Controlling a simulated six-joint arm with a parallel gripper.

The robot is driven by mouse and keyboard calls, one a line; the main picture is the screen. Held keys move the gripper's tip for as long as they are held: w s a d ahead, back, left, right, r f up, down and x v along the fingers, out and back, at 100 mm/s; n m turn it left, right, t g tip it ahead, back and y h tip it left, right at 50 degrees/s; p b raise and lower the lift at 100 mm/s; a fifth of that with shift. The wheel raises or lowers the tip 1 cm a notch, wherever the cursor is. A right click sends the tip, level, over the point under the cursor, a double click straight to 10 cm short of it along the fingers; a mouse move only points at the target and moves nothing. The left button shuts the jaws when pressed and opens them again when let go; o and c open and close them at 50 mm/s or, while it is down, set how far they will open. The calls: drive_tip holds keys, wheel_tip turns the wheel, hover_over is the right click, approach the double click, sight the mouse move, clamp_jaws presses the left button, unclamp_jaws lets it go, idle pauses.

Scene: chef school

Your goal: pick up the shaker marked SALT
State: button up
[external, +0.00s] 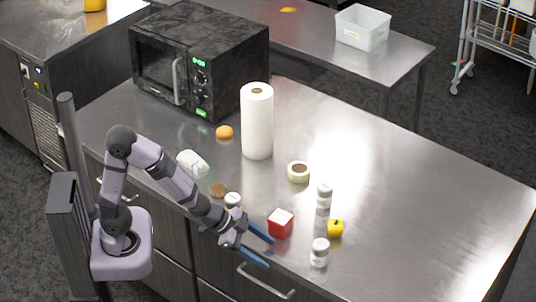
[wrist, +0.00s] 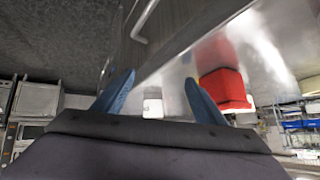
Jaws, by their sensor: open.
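Several small white shakers with grey tops stand on the steel counter (external: 390,190). One shaker (external: 320,252) is near the front edge, one (external: 324,194) is farther back, and one (external: 233,201) is partly behind my arm. Their labels are too small to read, so I cannot tell which is marked SALT. My gripper (external: 268,252) is at the counter's front edge, left of the front shaker, with its blue fingers apart and nothing visible between them. In the wrist view the open fingers (wrist: 159,78) flank a pale object (wrist: 153,104), possibly a shaker, farther off.
A red box (external: 281,223) stands close beside the fingers and shows in the wrist view (wrist: 222,88). A yellow object (external: 335,228), a tape roll (external: 299,172) and a paper towel roll (external: 257,120) are nearby. The counter's right side is clear. A microwave (external: 199,60) stands at the back.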

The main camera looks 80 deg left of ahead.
sight(322, 254)
drive_tip(key=w+d+t+b, duration=0.1)
drive_tip(key=w+t+b, duration=0.1)
drive_tip(key=w, duration=0.1)
drive_tip(key=w+d+n+t+h+b, duration=0.1)
drive_tip(key=w+t, duration=0.1)
drive_tip(key=w, duration=0.1)
drive_tip(key=w+d+t+h+b, duration=0.1)
drive_tip(key=w+t+b, duration=0.1)
drive_tip(key=w, duration=0.1)
drive_tip(key=shift+d+r+n+t+b, duration=0.25)
drive_tip(key=shift+r+n+t+b, duration=0.05)
drive_tip(key=shift+r+t, duration=0.1)
drive_tip(key=shift+w+r+t+b, duration=0.35)
drive_tip(key=shift+r+t+b, duration=0.1)
drive_tip(key=shift+r+t, duration=0.4)
drive_tip(key=shift+w+d, duration=0.25)
drive_tip(key=shift+w, duration=0.8)
drive_tip(key=shift+w+d+r+p, duration=0.1)
drive_tip(key=shift+w+d+p, duration=0.15)
drive_tip(key=shift+w, duration=0.3)
drive_tip(key=shift+w+d+f+p, duration=0.15)
drive_tip(key=shift+w+p, duration=0.25)
drive_tip(key=shift+w, duration=0.2)
drive_tip(key=shift+w+d+r+p, duration=0.2)
drive_tip(key=shift+w+p, duration=0.1)
drive_tip(key=shift+w, duration=0.25)
drive_tip(key=shift+w+d, duration=0.15)
drive_tip(key=shift+w, duration=0.65)
drive_tip(key=shift+c, duration=0.4)
drive_tip(key=c, duration=1.2)
